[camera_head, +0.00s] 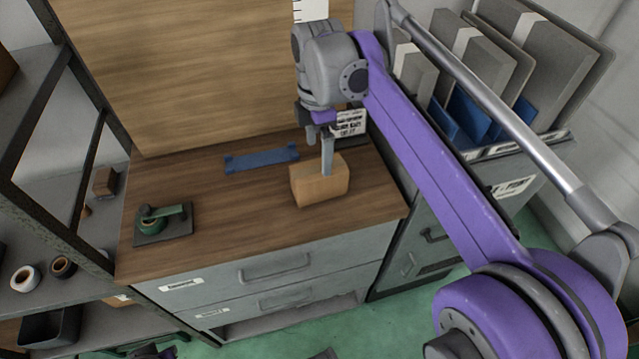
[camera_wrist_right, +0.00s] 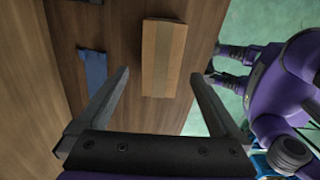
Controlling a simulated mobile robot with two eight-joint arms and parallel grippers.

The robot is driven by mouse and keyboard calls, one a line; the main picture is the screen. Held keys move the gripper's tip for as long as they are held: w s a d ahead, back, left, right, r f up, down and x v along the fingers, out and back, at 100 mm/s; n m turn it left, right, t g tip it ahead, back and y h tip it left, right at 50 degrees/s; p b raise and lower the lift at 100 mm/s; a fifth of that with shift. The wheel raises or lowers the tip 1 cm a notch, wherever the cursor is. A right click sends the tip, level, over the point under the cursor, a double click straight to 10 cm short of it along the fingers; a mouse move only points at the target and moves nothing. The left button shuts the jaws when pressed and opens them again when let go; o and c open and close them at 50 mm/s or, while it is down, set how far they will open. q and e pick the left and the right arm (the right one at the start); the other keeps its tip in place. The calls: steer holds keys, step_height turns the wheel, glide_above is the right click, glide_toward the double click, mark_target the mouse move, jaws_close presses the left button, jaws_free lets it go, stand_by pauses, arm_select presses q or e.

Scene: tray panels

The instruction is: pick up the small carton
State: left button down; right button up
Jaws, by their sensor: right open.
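The small carton (camera_head: 320,183) is a tan box on the wooden top of the drawer cabinet, near its front right. My right gripper (camera_head: 319,160) is open and points down at the carton. A finger overlaps the carton's top in the head view. In the wrist view its two fingertips (camera_wrist_right: 160,76) are apart, with the carton's near end between them in the picture; I see no grip. A dark part at the head view's bottom edge may be my left gripper (camera_head: 152,352); its jaws are unclear.
A blue strip (camera_head: 262,160) lies behind and left of the carton. A green tape dispenser (camera_head: 163,222) stands on the left of the worktop (camera_head: 235,205). A wooden panel rises behind. A shelf rack stands left; a file bin (camera_head: 515,148) stands right.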

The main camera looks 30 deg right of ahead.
mark_target(318, 168)
step_height(318, 168, down, 5)
steer(key=shift+a+r, duration=0.1)
steer(key=shift+r, duration=0.05)
steer(key=shift+s+f+b, duration=0.1)
steer(key=shift+f+b, duration=0.4)
steer(key=shift+f, duration=2.15)
steer(key=c, duration=1.6)
